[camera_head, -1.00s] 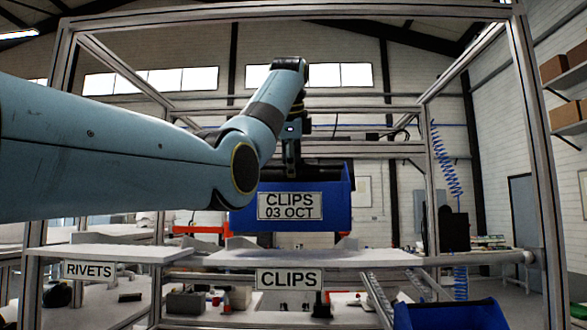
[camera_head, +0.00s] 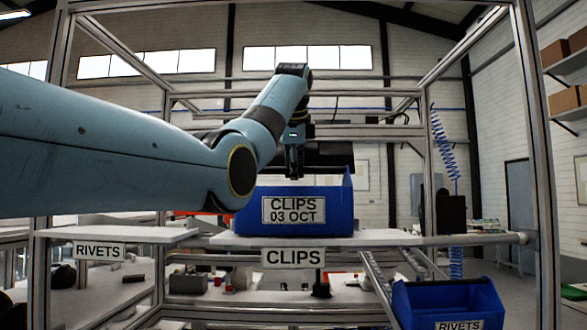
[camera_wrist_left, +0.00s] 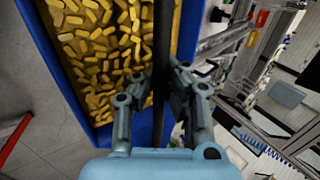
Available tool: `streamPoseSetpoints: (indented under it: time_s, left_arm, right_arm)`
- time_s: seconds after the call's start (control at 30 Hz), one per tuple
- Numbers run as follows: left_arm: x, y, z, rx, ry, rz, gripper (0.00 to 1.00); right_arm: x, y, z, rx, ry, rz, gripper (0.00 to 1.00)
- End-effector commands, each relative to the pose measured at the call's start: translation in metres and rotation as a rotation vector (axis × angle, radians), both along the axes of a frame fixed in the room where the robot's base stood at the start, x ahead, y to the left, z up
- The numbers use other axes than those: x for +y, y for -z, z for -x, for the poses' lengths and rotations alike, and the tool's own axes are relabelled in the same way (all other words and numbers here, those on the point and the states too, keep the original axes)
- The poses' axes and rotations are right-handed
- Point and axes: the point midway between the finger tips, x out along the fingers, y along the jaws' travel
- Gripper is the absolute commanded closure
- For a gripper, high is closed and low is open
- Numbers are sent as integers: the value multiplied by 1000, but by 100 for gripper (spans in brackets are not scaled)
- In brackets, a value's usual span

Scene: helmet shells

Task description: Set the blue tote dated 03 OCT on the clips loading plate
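The blue tote (camera_head: 336,208) labelled CLIPS 03 OCT is upright over the front part of the white clips loading plate (camera_head: 390,239), which has a CLIPS sign on its front edge. Its underside is at the plate's surface; whether it bears fully on it is hard to tell. My left gripper (camera_head: 294,174) reaches down over the tote from above. In the left wrist view the gripper (camera_wrist_left: 162,82) has a finger on each side of the tote's dark bar and appears shut on it. Yellow pieces fill the tote (camera_wrist_left: 62,85). My right gripper is not in view.
A RIVETS plate (camera_head: 150,235) stands to the left of the clips plate. Another blue tote (camera_head: 440,297), labelled RIVETS, is lower right, near sloping rails (camera_head: 377,285). Frame posts (camera_head: 540,150) stand on both sides. The clips plate is bare right of the tote.

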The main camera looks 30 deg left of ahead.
Motion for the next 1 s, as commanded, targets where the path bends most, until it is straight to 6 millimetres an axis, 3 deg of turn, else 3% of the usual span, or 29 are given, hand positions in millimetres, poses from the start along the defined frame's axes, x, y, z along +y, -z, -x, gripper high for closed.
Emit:
streamPoseSetpoints:
  time_s: [0.67,0.9,1.0]
  left_arm:
    - [0,6,0,-3,0,0,100]
    - [0,5,0,-1,0,-1,68]
    - [0,6,0,-1,0,-1,67]
  right_arm:
    - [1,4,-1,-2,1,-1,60]
    - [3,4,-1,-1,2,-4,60]
    - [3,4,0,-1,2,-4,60]
